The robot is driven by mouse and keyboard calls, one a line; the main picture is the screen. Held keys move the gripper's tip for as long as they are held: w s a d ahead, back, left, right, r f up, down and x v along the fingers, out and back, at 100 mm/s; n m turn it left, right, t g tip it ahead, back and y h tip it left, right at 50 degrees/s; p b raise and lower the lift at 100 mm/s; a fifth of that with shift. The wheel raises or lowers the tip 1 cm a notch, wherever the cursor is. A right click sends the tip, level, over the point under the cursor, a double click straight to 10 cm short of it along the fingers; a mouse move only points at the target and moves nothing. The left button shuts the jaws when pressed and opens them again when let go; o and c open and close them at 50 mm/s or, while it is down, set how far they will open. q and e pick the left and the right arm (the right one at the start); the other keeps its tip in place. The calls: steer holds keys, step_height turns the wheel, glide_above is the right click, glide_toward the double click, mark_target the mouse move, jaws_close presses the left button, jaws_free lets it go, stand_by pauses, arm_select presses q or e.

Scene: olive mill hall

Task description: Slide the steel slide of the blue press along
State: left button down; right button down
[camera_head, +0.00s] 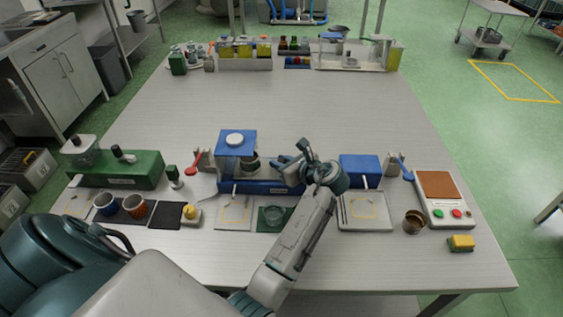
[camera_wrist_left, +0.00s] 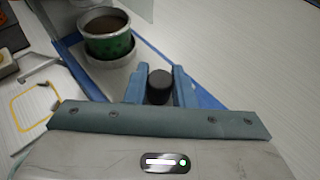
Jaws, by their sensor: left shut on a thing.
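The blue press (camera_head: 236,145) stands in the middle of the table, with a long blue base running right. Its steel slide (camera_wrist_left: 112,72) shows as a pale plate on the blue base in the left wrist view. A metal cup with a green band (camera_wrist_left: 108,42) and dark brown content stands upright on the slide. My left gripper (camera_head: 286,164) is over the base, right of the press's tower. In the left wrist view its blue fingers (camera_wrist_left: 159,82) are shut on a black knob (camera_wrist_left: 160,91). My arm hides part of the base. My right gripper is not in view.
A green machine (camera_head: 115,169) stands left. A blue block (camera_head: 360,168) and a panel with coloured buttons (camera_head: 442,198) are at right. The table behind the press is clear.

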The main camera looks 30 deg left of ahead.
mark_target(268, 168)
arm_select(q)
steer(key=shift+s+a+r+p, duration=0.15)
steer(key=shift+s+a+p, duration=0.3)
steer(key=shift+a+p, duration=0.35)
steer(key=shift+s+a+r+p, duration=0.1)
steer(key=shift+s+a+p, duration=0.35)
steer(key=shift+p, duration=0.5)
steer(key=shift+s+a+f, duration=0.1)
steer(key=shift+a+f, duration=0.05)
steer(key=shift+a, duration=0.15)
steer(key=shift+f, duration=0.1)
steer(key=c, duration=1.2)
jaws_free()
steer(key=shift+a, duration=0.1)
steer(key=shift+c, duration=0.2)
steer(key=shift+s+a, duration=0.1)
